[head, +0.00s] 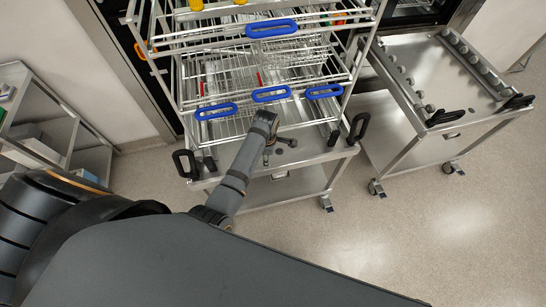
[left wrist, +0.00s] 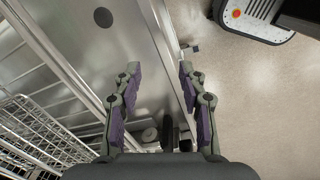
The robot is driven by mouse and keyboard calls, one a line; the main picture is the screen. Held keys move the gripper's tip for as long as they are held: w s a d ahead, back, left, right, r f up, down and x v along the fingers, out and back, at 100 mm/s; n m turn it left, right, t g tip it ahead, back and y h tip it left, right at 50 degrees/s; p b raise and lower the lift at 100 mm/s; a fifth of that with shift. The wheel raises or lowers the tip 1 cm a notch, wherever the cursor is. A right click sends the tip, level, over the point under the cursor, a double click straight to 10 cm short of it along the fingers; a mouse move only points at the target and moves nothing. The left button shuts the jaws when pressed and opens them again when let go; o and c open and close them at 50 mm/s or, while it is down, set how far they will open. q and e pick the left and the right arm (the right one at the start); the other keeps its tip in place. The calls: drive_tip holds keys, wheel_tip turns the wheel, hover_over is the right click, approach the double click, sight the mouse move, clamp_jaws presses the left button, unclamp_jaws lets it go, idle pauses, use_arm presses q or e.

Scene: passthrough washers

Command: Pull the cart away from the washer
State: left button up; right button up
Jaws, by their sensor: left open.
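The steel cart (head: 310,152) stands in front of the washer (head: 137,62) in the head view. It has black loop handles at its left (head: 186,164) and right (head: 358,129). A wire rack (head: 232,72) with blue handles stands over it; how far the rack reaches into the washer is hard to tell. My left gripper (head: 279,149) is over the middle of the cart's front edge. In the left wrist view my left gripper (left wrist: 159,68) is open, with the cart's steel edge (left wrist: 166,50) between its fingers and nothing visibly clamped. My right gripper is out of view.
A second steel cart (head: 428,60) with black handles stands close on the right. A steel shelf unit (head: 45,128) stands at the left wall. The pale floor (head: 440,235) in front of the carts is clear at right.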

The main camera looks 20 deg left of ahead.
sight(278, 165)
use_arm(q)
drive_tip(key=w+d+n, duration=0.2)
drive_tip(key=d+n, duration=0.1)
drive_tip(key=shift+w+d+f+n+g, duration=0.15)
drive_tip(key=shift+w+d+n+g, duration=0.1)
drive_tip(key=shift+w+n+g, duration=0.05)
drive_tip(key=shift+d, duration=0.15)
drive_tip(key=shift+f+b, duration=0.55)
wheel_tip(278, 165, down, 10)
drive_tip(key=b, duration=1)
drive_tip(key=shift+r+b, duration=0.15)
drive_tip(key=shift+b, duration=0.2)
drive_tip(key=shift+r, duration=0.1)
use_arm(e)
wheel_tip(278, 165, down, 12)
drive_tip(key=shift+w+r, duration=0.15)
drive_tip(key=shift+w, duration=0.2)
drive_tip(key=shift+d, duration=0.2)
use_arm(q)
clamp_jaws()
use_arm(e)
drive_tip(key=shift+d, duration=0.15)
